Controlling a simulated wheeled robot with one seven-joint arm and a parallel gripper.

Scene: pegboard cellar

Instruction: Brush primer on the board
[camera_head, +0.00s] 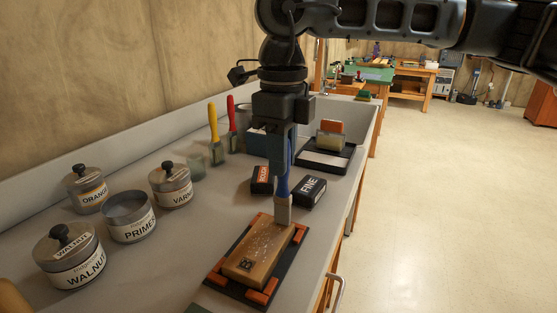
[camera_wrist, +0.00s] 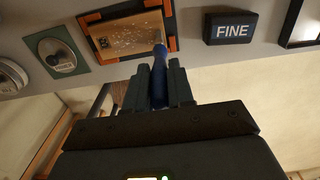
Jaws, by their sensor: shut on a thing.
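My gripper (camera_head: 283,160) is shut on the blue handle of a brush (camera_head: 283,208), which points straight down. The brush's pale, wide end is at the far end of the board (camera_head: 258,255), touching or just above it; I cannot tell which. The board is brown wood with pale specks and a dark mark at its near end. It lies on a black holder with orange corner pieces (camera_head: 262,296). The primer can (camera_head: 129,220) stands without a lid to the left. In the wrist view my gripper (camera_wrist: 160,82) holds the brush (camera_wrist: 159,62) beside the board (camera_wrist: 125,38).
Dark coarse (camera_head: 262,180) and fine (camera_head: 308,190) blocks lie behind the board. Red and yellow-handled brushes (camera_head: 214,130) stand at the wall. A green mat with a round lid (camera_wrist: 57,53) shows in the wrist view.

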